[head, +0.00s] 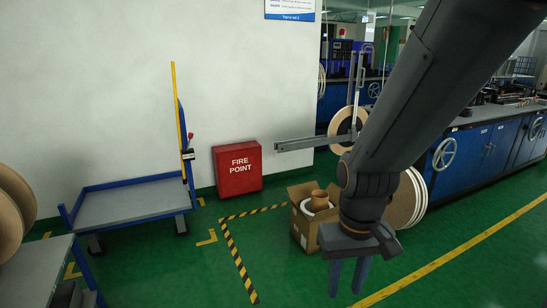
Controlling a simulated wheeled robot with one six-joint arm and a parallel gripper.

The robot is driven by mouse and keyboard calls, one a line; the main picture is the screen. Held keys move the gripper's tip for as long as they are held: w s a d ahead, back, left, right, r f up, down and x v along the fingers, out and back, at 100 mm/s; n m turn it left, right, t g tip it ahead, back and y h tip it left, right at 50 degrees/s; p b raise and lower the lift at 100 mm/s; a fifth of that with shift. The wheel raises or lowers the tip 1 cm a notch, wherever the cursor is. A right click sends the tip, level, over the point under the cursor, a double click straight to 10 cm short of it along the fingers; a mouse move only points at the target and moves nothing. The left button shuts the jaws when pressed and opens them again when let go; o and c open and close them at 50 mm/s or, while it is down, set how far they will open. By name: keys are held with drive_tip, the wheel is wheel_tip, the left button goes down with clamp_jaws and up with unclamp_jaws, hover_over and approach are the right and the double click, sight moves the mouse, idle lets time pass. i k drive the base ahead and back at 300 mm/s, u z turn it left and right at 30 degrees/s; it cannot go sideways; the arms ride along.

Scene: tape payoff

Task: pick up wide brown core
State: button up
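A brown core (319,197) sticks up out of an open cardboard box (304,226) on the green floor, with a white ring-shaped thing around or just under it. Its lower part is hidden in the box. My gripper (348,277) points down to the right of and nearer than the box. Its two fingers are apart, with nothing seen between them.
A blue-edged flat cart (135,203) and a red fire point box (238,168) stand by the wall. Large reels (405,200) stand behind my arm, beside blue cabinets (462,158). A grey table (35,268) is at lower left. The middle floor is clear.

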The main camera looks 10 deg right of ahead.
sight(319, 201)
drive_tip(key=z, duration=0.2)
drive_tip(key=i, duration=2.7)
drive_tip(key=z, duration=0.4)
